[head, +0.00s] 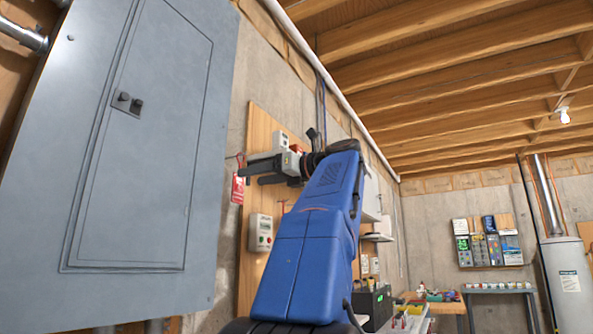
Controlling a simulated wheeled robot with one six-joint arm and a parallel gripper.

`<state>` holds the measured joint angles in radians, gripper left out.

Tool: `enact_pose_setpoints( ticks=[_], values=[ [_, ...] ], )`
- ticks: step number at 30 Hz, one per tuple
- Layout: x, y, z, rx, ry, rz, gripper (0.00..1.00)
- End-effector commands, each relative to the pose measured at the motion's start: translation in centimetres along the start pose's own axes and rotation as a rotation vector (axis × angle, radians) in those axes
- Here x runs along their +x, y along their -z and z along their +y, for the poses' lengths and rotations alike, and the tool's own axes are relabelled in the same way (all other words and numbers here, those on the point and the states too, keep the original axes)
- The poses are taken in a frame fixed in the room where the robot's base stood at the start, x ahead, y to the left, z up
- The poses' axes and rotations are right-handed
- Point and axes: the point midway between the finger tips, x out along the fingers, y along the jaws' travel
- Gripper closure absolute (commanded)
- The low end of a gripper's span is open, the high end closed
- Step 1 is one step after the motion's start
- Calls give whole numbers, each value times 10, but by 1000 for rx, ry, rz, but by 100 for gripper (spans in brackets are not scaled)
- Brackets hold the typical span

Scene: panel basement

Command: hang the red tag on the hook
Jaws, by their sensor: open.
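The red tag (238,188) hangs upright at the left edge of the wooden board, close to the grey panel. A thin red piece, maybe its loop or a hook, shows just above it; I cannot tell which. My gripper (255,173) is open, its fingers pointing left toward the tag. The tag is just left of the fingertips, and no finger is seen closed on it. I cannot tell whether they touch. Another small red hook-like shape (283,204) shows on the board below my gripper.
A large grey electrical panel (150,140) fills the left. A box with red and green buttons (260,232) is mounted on the wooden board (262,120). A workbench (435,307) and a water heater (568,280) stand farther back right.

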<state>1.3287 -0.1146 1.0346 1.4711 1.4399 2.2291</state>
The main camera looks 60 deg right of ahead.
Motion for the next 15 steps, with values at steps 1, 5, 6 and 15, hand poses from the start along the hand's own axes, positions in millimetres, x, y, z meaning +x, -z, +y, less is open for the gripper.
enact_pose_setpoints(
  ticks=[1, 5, 6, 15],
  values=[
    [-7, 0, 0, -1, 3, 1, 40],
    [-21, 0, -1, 0, 3, 1, 40],
    [-26, 0, -1, 0, 3, 1, 40],
    [-58, 0, -1, 0, 4, 0, 40]
  ],
)
